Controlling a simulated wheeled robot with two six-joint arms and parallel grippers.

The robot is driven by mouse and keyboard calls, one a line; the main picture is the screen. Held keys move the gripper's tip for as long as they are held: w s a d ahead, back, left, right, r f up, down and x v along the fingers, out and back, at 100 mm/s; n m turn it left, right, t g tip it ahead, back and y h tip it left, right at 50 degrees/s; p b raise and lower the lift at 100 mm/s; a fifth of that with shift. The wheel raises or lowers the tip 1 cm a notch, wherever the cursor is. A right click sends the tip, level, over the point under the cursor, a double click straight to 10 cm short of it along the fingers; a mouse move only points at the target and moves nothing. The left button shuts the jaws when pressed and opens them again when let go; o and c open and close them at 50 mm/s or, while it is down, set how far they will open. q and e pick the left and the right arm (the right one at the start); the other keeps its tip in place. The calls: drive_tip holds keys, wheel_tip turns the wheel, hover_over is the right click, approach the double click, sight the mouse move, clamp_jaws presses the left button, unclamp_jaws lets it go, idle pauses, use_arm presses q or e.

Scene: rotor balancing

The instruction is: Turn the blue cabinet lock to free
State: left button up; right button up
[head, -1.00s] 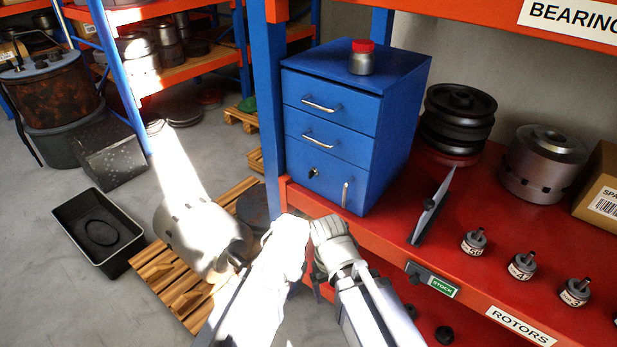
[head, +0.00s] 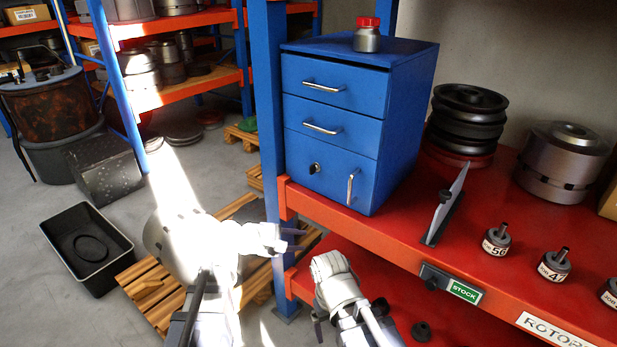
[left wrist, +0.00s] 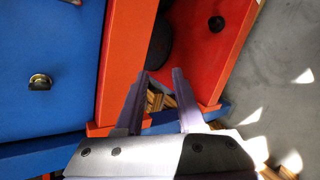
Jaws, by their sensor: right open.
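The blue cabinet (head: 335,80) stands on the red shelf, with drawers above and a lower door. Its lock (head: 315,168) is a small dark and brassy piece at the door's upper left. In the left wrist view the lock (left wrist: 40,82) shows as a round metal piece on the blue face (left wrist: 60,35) at the left. My left gripper (head: 301,240) is below and left of the lock, apart from the cabinet, pointing right. Its fingers (left wrist: 162,72) are apart with nothing between them. My right gripper (head: 318,326) is lower, below the shelf edge, open; its fingers are partly hidden.
The orange shelf edge (head: 395,245) and blue post (head: 270,100) are close to my left gripper. A red-capped jar (head: 367,38) stands on the cabinet. A tilted grey plate (head: 446,205) and small numbered rotors (head: 497,240) are at right. A wooden pallet (head: 150,290) lies below.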

use_arm(q)
drive_tip(key=w+r+n+t+h, duration=0.2)
drive_tip(key=w+r+n+t, duration=0.25)
drive_tip(key=r+n, duration=0.25)
drive_tip(key=n+t, duration=0.3)
drive_tip(key=n, duration=0.5)
approach(313, 170)
drive_tip(key=x, duration=0.8)
drive_tip(key=shift+w+a+r, duration=0.1)
drive_tip(key=shift+w+r, duration=0.05)
drive_tip(key=shift+w, duration=0.05)
drive_tip(key=shift+c, duration=0.2)
clamp_jaws()
